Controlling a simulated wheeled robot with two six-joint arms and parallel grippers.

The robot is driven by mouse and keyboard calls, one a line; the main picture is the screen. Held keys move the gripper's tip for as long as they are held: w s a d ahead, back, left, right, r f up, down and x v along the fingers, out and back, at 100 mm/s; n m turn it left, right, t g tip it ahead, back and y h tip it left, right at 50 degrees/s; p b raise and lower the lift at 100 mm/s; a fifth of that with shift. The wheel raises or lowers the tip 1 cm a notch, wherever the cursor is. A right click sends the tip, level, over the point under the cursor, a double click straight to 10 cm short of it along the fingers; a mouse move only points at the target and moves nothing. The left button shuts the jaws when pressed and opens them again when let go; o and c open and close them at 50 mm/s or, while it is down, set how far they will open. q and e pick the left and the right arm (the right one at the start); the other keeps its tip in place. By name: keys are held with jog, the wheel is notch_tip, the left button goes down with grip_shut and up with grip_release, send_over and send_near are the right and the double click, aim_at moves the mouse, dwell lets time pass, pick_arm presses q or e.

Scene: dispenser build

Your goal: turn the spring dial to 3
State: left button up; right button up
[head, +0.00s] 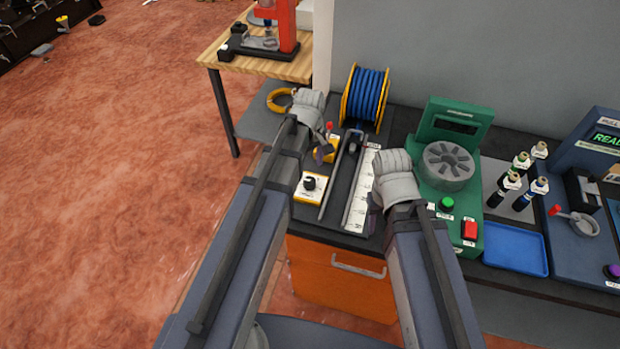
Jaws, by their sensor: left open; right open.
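A black dial knob (309,183) sits on a small yellow box with a white face at the left front of the bench. It is the only dial I can make out; its marks and setting are too small to read. My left gripper (325,150) is above and behind the dial, near a yellow part with a red-tipped lever (329,127), and is apart from the dial. My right gripper (373,215) is to the right of the dial, over the front end of a white ruler strip (360,190). Both grippers are open with nothing seen in them; their fingertips are partly hidden by my wrists.
A blue hose reel (366,97) stands behind the dark rail beside the dial. A green machine (455,150) with green and red buttons stands to the right, then several small bottles and a blue tray (515,249). An orange drawer (340,285) is below the bench edge.

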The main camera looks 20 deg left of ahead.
aim_at(310, 181)
pick_arm(q)
notch_tip(310, 181, down, 7)
jog(key=b, duration=0.6)
pick_arm(e)
notch_tip(310, 181, down, 7)
pick_arm(q)
jog(key=shift+r, duration=0.1)
grip_shut()
